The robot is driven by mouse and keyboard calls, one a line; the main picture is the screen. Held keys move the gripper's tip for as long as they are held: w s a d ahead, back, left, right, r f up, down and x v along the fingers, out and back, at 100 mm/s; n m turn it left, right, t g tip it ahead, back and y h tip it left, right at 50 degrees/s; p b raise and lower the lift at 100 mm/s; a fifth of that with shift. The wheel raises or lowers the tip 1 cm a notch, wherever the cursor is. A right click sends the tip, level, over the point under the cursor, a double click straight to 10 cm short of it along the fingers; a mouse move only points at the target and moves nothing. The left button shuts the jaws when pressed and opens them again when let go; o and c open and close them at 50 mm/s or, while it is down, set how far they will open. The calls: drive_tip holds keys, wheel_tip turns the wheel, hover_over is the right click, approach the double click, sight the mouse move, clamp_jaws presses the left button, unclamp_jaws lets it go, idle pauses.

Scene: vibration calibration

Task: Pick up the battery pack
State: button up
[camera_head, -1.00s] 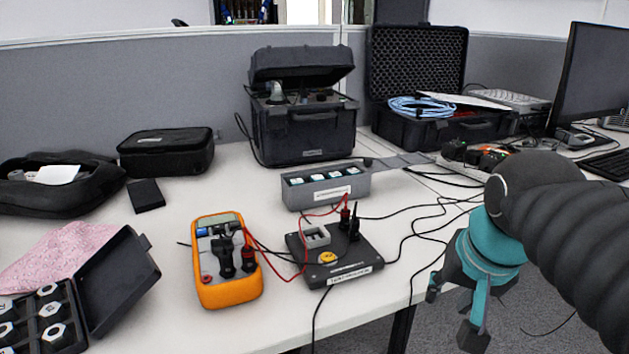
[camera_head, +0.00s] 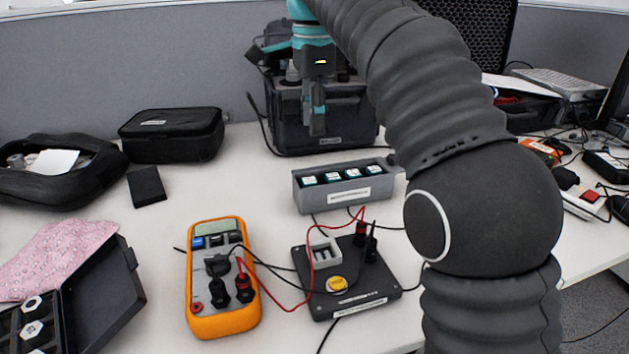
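A grey open-top holder (camera_head: 299,196) stands in the middle of the table, with a white label on its front. Several small dark blocks with white tops (camera_head: 334,178) sit in a row in it, and they look like battery packs. My gripper (camera_head: 316,128) hangs with its fingers down, high in the picture, in front of the black instrument case and above the holder's left part. It is apart from the blocks. Its fingers are seen nearly edge-on, so their opening does not show. I see nothing held below them.
A black test box (camera_head: 385,292) with a yellow button and leads stands in front of the holder. An orange multimeter (camera_head: 222,320) lies left of it, wired to it. A black pouch (camera_head: 172,135), a small black block (camera_head: 146,187) and an open black case (camera_head: 105,290) are at left.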

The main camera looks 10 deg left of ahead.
drive_tip(key=b, duration=0.3)
hover_over(312, 180)
wheel_tip(312, 180, down, 8)
drive_tip(key=shift+w+r, duration=0.1)
drive_tip(key=shift+r, duration=0.05)
drive_tip(key=shift+f+b, duration=0.65)
drive_tip(key=shift+f, duration=2.5)
clamp_jaws()
